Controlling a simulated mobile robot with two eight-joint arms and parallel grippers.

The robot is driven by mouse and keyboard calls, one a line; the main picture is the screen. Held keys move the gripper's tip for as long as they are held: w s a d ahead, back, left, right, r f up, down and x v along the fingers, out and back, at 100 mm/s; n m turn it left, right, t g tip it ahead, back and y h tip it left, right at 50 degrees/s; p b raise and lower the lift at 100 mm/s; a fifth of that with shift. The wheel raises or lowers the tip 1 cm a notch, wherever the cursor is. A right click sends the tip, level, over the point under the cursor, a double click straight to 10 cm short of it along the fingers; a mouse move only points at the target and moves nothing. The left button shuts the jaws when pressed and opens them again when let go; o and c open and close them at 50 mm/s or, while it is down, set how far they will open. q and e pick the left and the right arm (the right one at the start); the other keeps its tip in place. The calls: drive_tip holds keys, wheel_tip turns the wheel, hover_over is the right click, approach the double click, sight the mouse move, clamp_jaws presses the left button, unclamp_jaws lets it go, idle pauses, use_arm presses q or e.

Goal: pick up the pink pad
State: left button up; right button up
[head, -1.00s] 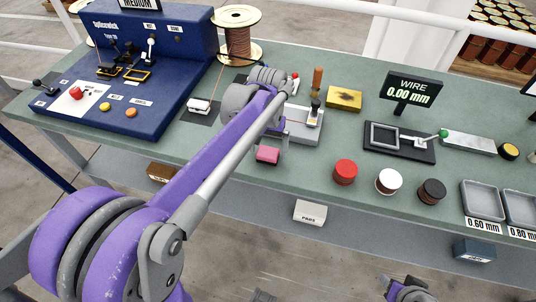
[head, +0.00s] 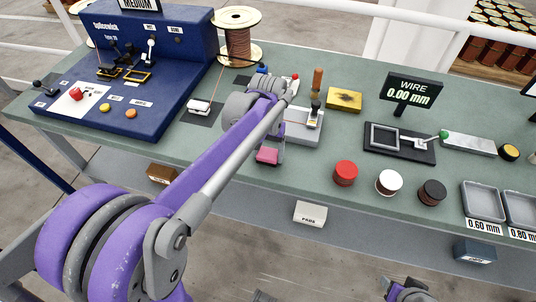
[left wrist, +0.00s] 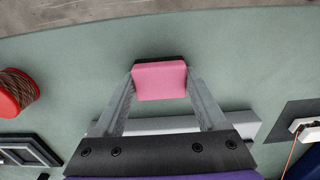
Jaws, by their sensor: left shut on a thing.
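The pink pad (head: 267,156) is a small block with a dark underside, near the front edge of the green bench. In the left wrist view the pad (left wrist: 160,78) sits between the tips of my left gripper (left wrist: 160,88), one finger on each side. The left gripper (head: 268,148) is shut on the pad. I cannot tell from these views whether the pad is clear of the bench. A small part of my right arm (head: 408,290) shows at the bottom edge of the head view, and its jaws cannot be made out.
Behind the gripper stands a grey fixture (head: 305,125) with an orange-handled tool. Red (head: 345,172), white (head: 389,181) and dark (head: 432,191) spools stand to the right. A blue machine (head: 130,85) fills the left. A PADS box (head: 310,213) sits below the bench edge.

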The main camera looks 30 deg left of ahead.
sight(268, 152)
use_arm(q)
drive_tip(key=shift+r, duration=0.1)
wheel_tip(268, 152, up, 10)
drive_tip(key=shift+f+p, duration=0.1)
drive_tip(key=shift+p, duration=0.25)
